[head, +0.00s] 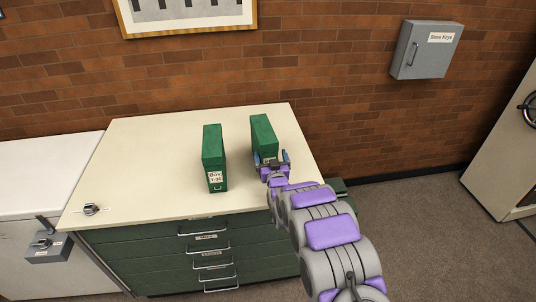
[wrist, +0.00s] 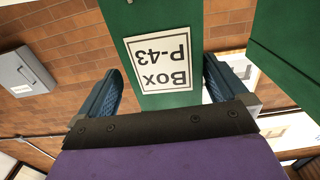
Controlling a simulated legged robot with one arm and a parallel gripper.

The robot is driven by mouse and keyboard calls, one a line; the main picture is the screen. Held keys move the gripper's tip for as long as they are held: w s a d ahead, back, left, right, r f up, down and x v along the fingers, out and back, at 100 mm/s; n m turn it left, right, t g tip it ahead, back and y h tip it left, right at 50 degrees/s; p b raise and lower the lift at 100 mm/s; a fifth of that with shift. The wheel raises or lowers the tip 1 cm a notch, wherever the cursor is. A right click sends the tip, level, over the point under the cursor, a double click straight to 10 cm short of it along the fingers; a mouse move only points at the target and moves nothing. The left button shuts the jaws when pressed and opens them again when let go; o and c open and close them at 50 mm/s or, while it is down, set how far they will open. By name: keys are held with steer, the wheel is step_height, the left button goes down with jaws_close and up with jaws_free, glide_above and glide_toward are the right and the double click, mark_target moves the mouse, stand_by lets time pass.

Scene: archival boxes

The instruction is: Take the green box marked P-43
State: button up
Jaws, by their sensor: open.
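The green box marked P-43 (head: 264,134) stands upright on the right part of the cabinet top. In the wrist view the P-43 box (wrist: 190,18) appears upside down, its white label reading "Box P-43". My gripper (head: 271,162) is at the front face of this box. In the wrist view my gripper (wrist: 165,85) is open, with one blue finger on each side of the box's front. I cannot tell whether the fingers touch it. The lower front of the box is hidden by the gripper in the head view.
A second green box (head: 213,150), its label seeming to read T-36, stands just left of the P-43 box. Both stand on a cream-topped green drawer cabinet (head: 140,150). A small metal object (head: 91,209) lies at the left. A grey key box (head: 425,50) hangs on the brick wall.

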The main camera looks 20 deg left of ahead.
steer(key=shift+s+a, duration=0.1)
steer(key=shift+a+f, duration=0.15)
steer(key=shift+a, duration=0.3)
steer(key=c, duration=0.4)
steer(key=shift+d, duration=0.35)
steer(key=c, duration=0.7)
steer(key=shift+a, duration=0.2)
jaws_close()
